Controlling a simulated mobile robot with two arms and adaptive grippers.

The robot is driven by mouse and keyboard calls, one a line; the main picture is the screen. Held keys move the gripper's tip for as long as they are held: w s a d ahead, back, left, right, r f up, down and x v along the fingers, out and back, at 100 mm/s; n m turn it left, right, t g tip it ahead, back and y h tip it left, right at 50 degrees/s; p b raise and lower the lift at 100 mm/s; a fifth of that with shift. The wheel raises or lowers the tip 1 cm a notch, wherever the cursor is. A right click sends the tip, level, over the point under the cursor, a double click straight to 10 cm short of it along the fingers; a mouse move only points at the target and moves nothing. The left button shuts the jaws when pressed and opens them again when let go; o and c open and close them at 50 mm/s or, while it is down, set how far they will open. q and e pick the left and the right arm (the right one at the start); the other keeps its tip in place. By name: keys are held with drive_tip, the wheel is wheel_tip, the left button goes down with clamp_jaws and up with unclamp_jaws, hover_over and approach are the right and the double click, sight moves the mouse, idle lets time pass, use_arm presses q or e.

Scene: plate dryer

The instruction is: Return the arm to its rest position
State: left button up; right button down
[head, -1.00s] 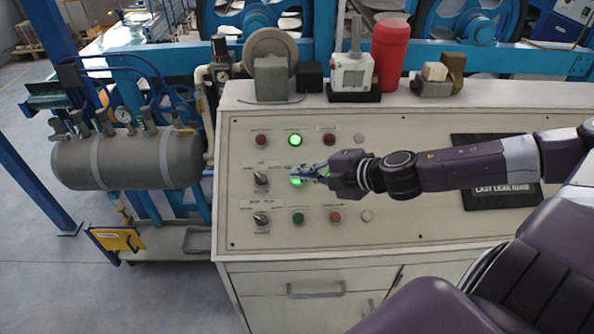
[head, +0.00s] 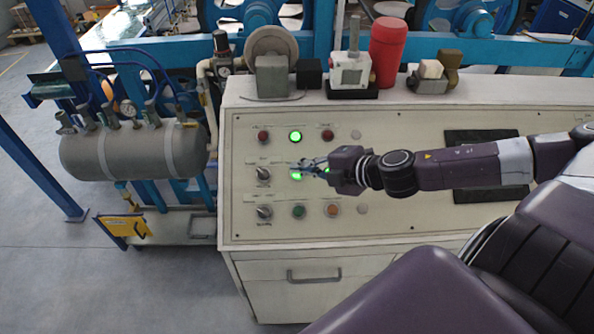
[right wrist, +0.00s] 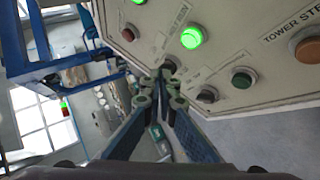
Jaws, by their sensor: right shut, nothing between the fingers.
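My right gripper (head: 303,163) is in front of the pale control panel (head: 405,219), at the height of its middle row of controls. Its fingers are shut and empty; the right wrist view shows the fingertips (right wrist: 168,84) together. In the head view a green lit button (head: 295,136) shows above the fingers. Another green lit button (head: 297,175) is partly covered by them. The right wrist view shows a green lit button (right wrist: 191,38) beyond the fingertips. I cannot tell whether the fingertips touch the panel. My left gripper is not in view.
A selector knob (head: 263,174) is left of the gripper. A red cylinder (head: 387,52) and a white valve box (head: 350,69) stand on the console's top. A grey tank (head: 135,152) stands to the left. Grey floor (head: 150,290) is open at lower left.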

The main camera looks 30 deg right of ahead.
idle(0.7)
